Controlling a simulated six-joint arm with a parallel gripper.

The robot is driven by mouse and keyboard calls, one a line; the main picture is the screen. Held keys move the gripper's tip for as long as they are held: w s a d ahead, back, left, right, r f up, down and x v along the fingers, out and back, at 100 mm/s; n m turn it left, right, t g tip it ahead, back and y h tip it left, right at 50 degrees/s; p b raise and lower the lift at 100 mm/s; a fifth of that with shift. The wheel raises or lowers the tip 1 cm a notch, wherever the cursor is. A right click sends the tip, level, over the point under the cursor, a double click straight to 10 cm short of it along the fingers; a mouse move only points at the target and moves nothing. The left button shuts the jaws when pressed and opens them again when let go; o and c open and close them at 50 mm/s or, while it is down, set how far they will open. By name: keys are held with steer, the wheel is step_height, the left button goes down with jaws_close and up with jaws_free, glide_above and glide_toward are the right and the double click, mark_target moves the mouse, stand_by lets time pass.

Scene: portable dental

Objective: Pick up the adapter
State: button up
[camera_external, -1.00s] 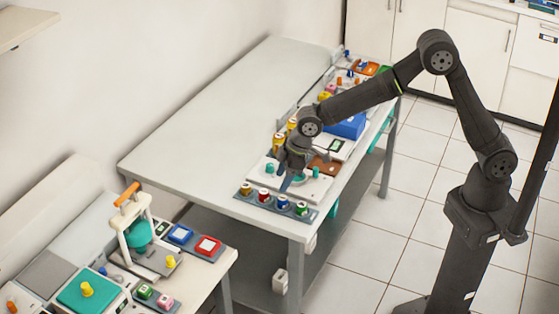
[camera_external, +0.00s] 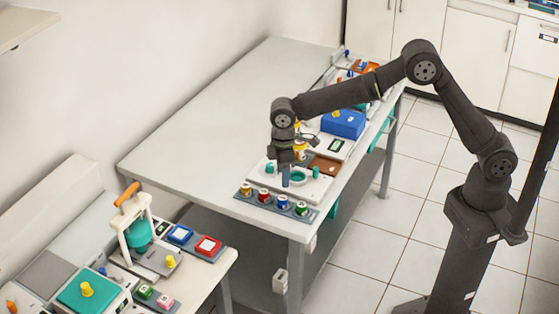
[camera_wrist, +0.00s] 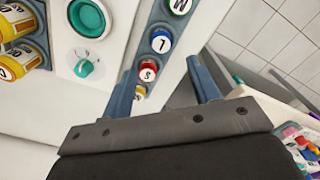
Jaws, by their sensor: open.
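A grey strip (camera_external: 240,196) at the table's near end holds several round caps. In the wrist view they are lettered: a blue L cap (camera_wrist: 161,42), a red S cap (camera_wrist: 148,70), a green M cap (camera_wrist: 180,5) and a partly hidden W cap (camera_wrist: 140,92). I cannot tell which thing is the adapter. My gripper (camera_external: 285,182) points down close above the white plate (camera_external: 262,175) behind the strip. In the wrist view my gripper (camera_wrist: 160,66) is open, its blue fingers apart, with the S cap showing between them. Nothing is visibly held.
The white plate bears a teal ring (camera_external: 299,174) and teal pegs. A brown tray (camera_external: 325,165) and a blue box (camera_external: 343,124) stand farther back. The table's left part (camera_external: 210,130) is bare.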

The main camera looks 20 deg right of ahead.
mark_target(283, 198)
step_height(283, 198, down, 9)
steer(key=shift+s, duration=0.1)
stand_by(0.4)
steer(key=shift+c, duration=0.5)
steer(key=c, duration=1)
